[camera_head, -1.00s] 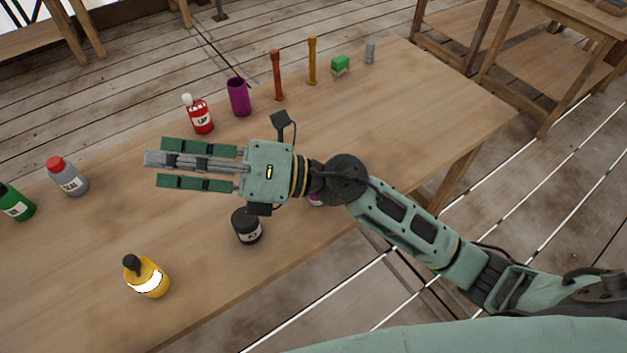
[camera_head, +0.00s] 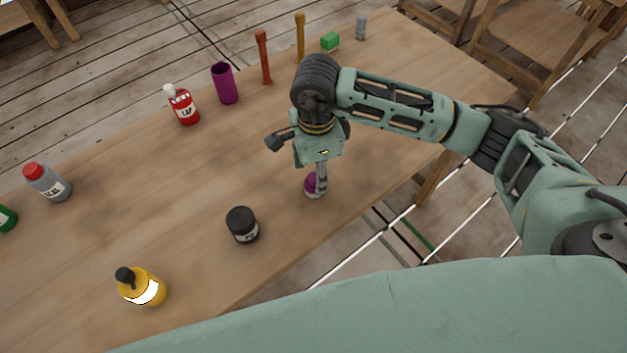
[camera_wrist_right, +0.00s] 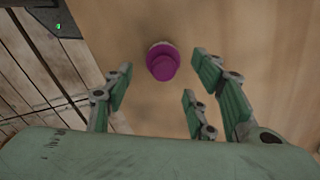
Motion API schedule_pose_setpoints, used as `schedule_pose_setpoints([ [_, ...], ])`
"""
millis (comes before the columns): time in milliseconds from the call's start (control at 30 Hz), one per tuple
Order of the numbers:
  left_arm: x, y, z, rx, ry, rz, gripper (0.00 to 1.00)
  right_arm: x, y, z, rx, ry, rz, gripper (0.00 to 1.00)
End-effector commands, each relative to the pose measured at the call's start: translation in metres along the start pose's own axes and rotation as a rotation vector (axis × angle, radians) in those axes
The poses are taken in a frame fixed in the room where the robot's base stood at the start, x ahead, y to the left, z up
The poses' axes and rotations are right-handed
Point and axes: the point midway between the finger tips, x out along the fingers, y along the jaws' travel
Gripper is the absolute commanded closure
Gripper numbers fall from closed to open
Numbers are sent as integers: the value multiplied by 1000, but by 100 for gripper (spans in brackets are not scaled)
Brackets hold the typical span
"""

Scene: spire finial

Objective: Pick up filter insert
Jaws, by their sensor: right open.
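A small magenta round piece with a pale base (camera_head: 310,184) stands on the wooden table near its front edge. No label tells me whether it is the filter insert, but it is the thing under my right gripper. My right gripper (camera_head: 321,178) points down over it, and a finger hides part of it in the head view. In the right wrist view the magenta piece (camera_wrist_right: 162,62) lies just beyond the spread fingers of the gripper (camera_wrist_right: 164,84), with nothing between them. The gripper is open and empty. My left gripper is out of view.
A black jar (camera_head: 242,225) stands left of the gripper, and a yellow bottle (camera_head: 142,288) further left. The table's middle is clear.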

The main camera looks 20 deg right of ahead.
Motion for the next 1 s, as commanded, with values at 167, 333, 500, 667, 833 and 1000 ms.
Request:
schedule_pose_setpoints([
  [167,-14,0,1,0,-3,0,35,21,3,2,1,0,6,48],
  [333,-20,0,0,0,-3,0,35,46,2,2,1,-2,4,48],
  [500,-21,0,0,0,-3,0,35,55,2,3,-1,-4,1,48],
  [667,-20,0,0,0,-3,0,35,55,2,3,-1,-4,1,49],
  [833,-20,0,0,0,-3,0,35,55,2,3,-1,-4,1,64],
  [1000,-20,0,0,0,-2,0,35,54,2,3,-1,-4,1,79],
])
